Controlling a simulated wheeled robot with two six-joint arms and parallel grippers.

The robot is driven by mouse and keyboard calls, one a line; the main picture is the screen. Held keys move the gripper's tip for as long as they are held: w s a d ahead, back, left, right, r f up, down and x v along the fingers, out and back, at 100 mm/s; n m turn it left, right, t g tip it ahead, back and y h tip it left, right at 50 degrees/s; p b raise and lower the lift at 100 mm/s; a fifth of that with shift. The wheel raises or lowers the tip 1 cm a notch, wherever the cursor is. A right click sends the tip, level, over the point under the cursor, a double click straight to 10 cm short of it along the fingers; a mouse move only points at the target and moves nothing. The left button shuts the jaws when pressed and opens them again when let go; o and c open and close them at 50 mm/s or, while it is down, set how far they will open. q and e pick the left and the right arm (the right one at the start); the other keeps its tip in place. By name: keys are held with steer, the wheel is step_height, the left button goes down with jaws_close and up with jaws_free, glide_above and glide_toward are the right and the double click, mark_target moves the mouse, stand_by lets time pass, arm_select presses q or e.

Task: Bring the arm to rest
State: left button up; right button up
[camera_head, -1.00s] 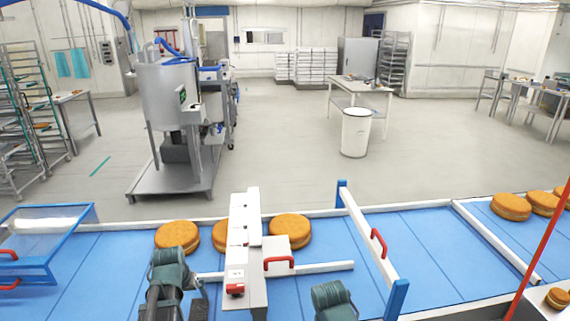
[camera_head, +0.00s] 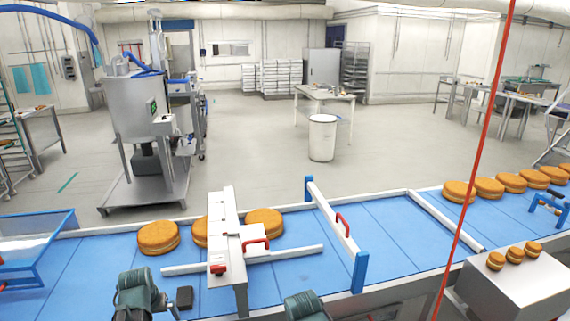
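My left arm's dark green joint (camera_head: 138,290) shows at the bottom edge, left of the white guide bar. A small black part (camera_head: 184,297) beside it, low over the blue belt, may be part of my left gripper; whether it is open or shut does not show. A dark green link of my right arm (camera_head: 305,306) shows at the bottom, right of the guide bar. My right gripper is below the frame. I see nothing held in either arm.
Blue conveyor (camera_head: 390,225) runs across, with filled rounds (camera_head: 158,237) left, partly behind the white guide bar (camera_head: 228,240). More rounds (camera_head: 459,191) lie right. A grey box (camera_head: 510,285) carries small rounds (camera_head: 515,255). A thin red pole (camera_head: 478,160) stands in front.

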arm_select(q)
steer(key=shift+s+d, duration=0.55)
steer(key=shift+d, duration=0.15)
steer(key=shift+w+d+f+m, duration=0.15)
steer(key=shift+d+f, duration=0.05)
steer(key=shift+d, duration=0.35)
steer(key=shift+w+d+f+m, duration=0.15)
steer(key=shift+d+f, duration=0.05)
steer(key=shift+d, duration=0.35)
steer(key=s+d+f+m+g+b, duration=0.1)
steer(key=s+d, duration=0.3)
steer(key=d, duration=0.4)
steer(key=s+d+f+m+g+b, duration=0.1)
steer(key=s+d+m, duration=0.2)
steer(key=d, duration=0.6)
steer(key=s+d+f+m+g+b, duration=0.1)
steer(key=s+d+f+b, duration=0.1)
steer(key=s+d, duration=0.3)
steer(key=d, duration=0.3)
steer(key=shift+s+d+m+g+y, duration=0.3)
steer(key=shift+s+d+m+g, duration=0.05)
steer(key=shift+d+m+g, duration=0.05)
arm_select(e)
steer(key=f, duration=0.4)
steer(key=shift+s, duration=0.25)
arm_select(q)
steer(key=shift+w+a, duration=0.1)
